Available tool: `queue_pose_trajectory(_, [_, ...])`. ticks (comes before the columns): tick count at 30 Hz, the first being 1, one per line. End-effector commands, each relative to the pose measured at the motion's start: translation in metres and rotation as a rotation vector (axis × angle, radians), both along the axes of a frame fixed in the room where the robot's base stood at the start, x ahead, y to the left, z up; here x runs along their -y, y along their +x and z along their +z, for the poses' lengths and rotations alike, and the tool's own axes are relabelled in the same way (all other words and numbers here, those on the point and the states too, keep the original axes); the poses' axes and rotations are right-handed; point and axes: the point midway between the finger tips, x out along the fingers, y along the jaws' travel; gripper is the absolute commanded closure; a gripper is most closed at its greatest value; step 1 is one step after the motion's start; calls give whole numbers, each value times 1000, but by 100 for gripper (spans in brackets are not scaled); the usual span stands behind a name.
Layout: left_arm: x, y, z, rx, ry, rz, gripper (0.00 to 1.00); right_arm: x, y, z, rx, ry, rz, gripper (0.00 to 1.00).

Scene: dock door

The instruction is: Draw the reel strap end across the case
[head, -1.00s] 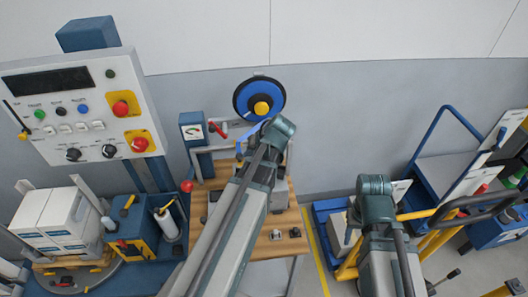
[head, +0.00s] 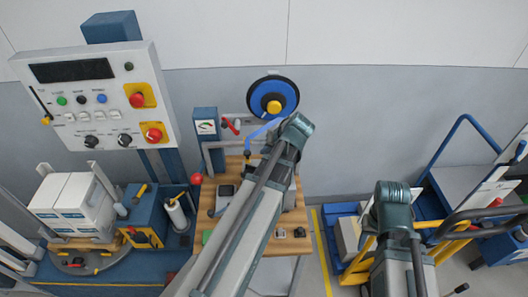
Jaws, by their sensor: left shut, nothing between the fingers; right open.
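A blue reel (head: 288,92) with a yellow hub and dark rim stands against the back wall. A blue strap (head: 266,129) slants down left from it, and its end (head: 248,151) hangs above the wooden workbench (head: 292,218). My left arm crosses the bench, and its wrist, with the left gripper (head: 296,132), is just below and right of the reel. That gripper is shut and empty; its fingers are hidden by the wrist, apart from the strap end. My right gripper (head: 392,196) is open, right of the bench, fingers also hidden. The case cannot be made out behind my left arm.
A control panel (head: 92,95) stands at the left. White cartons (head: 72,203) sit on a small pallet below it. A red knob (head: 196,179) and gauge box (head: 206,128) stand by the bench's left side. Blue and yellow carts (head: 452,150) crowd the right.

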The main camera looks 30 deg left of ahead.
Motion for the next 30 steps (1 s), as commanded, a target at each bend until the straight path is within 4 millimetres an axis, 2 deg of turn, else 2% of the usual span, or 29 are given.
queue_pose_trajectory(19, [43, -9, 69, 0, -1, -3, 100, 0, -1, 69, -2, 0, 1, 50])
queue_pose_trajectory(24, [52, -11, 80, 1, -1, -2, 100, 0, -1, 80, -3, 0, 2, 50])
queue_pose_trajectory(30, [56, -11, 84, 2, -1, -1, 100, 0, -1, 84, -3, 0, 3, 50])
